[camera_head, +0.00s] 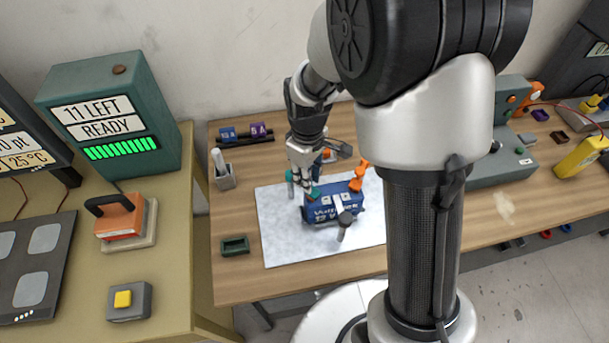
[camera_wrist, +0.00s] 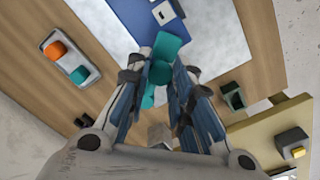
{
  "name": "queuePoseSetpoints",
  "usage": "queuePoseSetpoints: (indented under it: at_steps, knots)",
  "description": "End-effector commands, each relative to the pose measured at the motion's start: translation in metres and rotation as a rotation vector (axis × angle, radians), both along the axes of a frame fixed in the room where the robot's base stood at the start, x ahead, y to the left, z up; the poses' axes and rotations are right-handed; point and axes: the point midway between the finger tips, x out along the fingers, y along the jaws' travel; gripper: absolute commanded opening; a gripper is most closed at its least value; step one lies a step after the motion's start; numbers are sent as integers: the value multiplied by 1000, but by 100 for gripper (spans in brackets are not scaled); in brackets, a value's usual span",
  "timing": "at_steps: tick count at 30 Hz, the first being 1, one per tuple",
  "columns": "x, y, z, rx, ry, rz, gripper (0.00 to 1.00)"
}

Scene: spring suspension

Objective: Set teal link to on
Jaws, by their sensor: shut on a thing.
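The teal link (camera_wrist: 166,46) shows between my fingers in the wrist view, at the near edge of a blue box (camera_wrist: 150,12). My gripper (camera_wrist: 158,78) is shut on it. In the head view my gripper (camera_head: 308,186) reaches down to the left end of the blue box (camera_head: 322,211). The teal part (camera_head: 314,193) there is mostly hidden by the fingers. An orange link (camera_head: 357,179) stands at the box's right end. I cannot tell the teal link's exact setting.
The box rests on a pale mat (camera_head: 280,245) on the wooden table. A grey post (camera_head: 344,226) stands before the box. A small green tray (camera_head: 235,245) lies left of the mat. In the wrist view a light tray (camera_wrist: 72,58) carries orange and teal knobs.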

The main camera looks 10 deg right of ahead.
Motion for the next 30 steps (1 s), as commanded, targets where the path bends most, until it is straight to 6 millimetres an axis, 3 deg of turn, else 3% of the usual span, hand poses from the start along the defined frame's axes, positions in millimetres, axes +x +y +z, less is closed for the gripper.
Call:
queuePoseSetpoints:
  at_steps: [16, 17, 26, 30]
  knots:
    - [2, -1, 0, 0, -1, 28, 0]
    - [2, -1, 0, 0, -1, 28, 22]
    - [1, -1, 0, 0, -1, 28, 42]
    - [1, -1, 0, 0, 0, 28, 43]
